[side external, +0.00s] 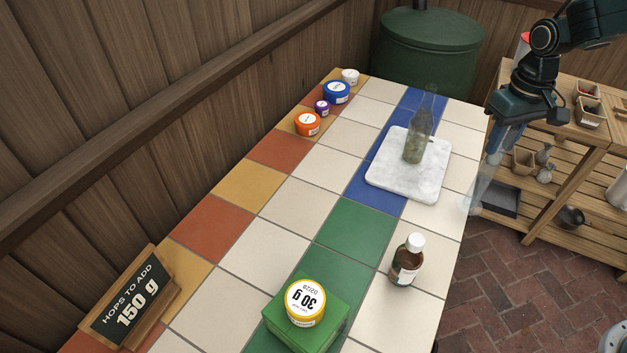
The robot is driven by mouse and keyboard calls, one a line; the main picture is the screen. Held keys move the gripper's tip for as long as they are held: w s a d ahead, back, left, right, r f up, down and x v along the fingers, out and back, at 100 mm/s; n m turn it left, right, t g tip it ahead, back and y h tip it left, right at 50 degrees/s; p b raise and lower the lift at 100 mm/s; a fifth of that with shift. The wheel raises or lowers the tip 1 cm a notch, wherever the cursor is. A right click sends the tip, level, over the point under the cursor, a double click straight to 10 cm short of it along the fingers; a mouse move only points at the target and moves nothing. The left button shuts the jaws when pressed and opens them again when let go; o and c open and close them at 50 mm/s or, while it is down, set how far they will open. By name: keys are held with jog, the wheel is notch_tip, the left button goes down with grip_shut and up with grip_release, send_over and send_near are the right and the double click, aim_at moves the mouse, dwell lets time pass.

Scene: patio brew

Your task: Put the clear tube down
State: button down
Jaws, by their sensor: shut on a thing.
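My gripper (510,122) is at the upper right, by the table's right edge. It is shut on the clear tube (483,178), a see-through cylinder that hangs down from it at a tilt. The tube's lower end overlaps the right edge of the tiled table (262,240) in the picture. I cannot tell whether that end is over the tabletop or just outside it. The fingertips are dark and hard to make out against the shelf.
A greenish glass bottle (415,145) stands on a white marble board (390,180). A brown bottle (406,262) stands near the right edge. A yellow-lidded tub (305,302) sits on a green box (335,333). Several small tubs and a sign (130,300) line the left edge. Central tiles are clear.

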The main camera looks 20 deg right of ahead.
jog(key=w+a+r, duration=0.4)
jog(key=a+r, duration=0.4)
jog(key=a, duration=0.4)
jog(key=w+a+r, duration=0.4)
jog(key=a+r, duration=0.4)
jog(key=a, duration=0.4)
jog(key=shift+r, duration=0.25)
jog(key=shift+w, duration=0.1)
notch_tip(320, 180, down, 20)
dwell(0.3)
jog(key=shift+f, duration=0.2)
jog(key=c, duration=1.1)
grip_release()
jog(key=shift+r, duration=0.1)
